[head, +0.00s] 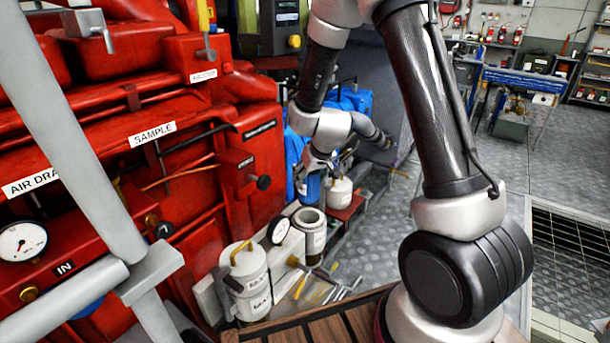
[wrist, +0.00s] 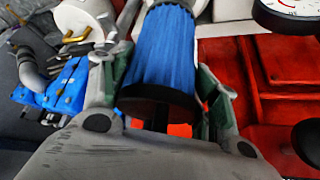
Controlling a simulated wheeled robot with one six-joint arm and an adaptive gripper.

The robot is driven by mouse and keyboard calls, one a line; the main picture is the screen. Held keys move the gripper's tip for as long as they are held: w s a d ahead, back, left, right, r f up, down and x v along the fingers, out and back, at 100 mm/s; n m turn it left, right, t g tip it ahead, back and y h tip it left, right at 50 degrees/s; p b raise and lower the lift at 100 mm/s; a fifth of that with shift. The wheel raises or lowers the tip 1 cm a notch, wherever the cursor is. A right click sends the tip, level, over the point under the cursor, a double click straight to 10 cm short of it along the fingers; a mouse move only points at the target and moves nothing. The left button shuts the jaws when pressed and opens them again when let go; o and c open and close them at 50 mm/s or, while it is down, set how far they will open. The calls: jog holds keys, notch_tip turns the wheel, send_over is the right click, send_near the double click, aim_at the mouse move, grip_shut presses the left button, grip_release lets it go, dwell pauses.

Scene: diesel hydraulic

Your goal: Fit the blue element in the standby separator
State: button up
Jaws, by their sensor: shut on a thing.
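My gripper (head: 314,168) is shut on the blue element (wrist: 160,48), a pleated cylinder with a dark end cap. The element (head: 309,188) hangs below the gripper in the head view, partly hidden by the fingers. Just below it in the picture stands a white, open-topped separator housing (head: 315,242) with a dark bore. The element appears above its rim; its exact alignment is unclear. A second white housing (head: 250,283), with a lid and yellow handle, stands nearer at left. The housing labels are too small to read, so I cannot tell which is standby.
A round gauge (head: 280,230) sits between the housings. A white lid-like part with a brass handle (head: 340,188) stands right of the element. The red engine (head: 215,165) fills the left.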

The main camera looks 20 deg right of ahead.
aim_at(310, 190)
jog(key=shift+s+a, duration=0.1)
jog(key=shift+s+f, duration=0.1)
jog(key=shift+f, duration=2.75)
jog(key=shift+f, duration=3.95)
jog(key=o, duration=1.3)
jog(key=v, duration=1.2)
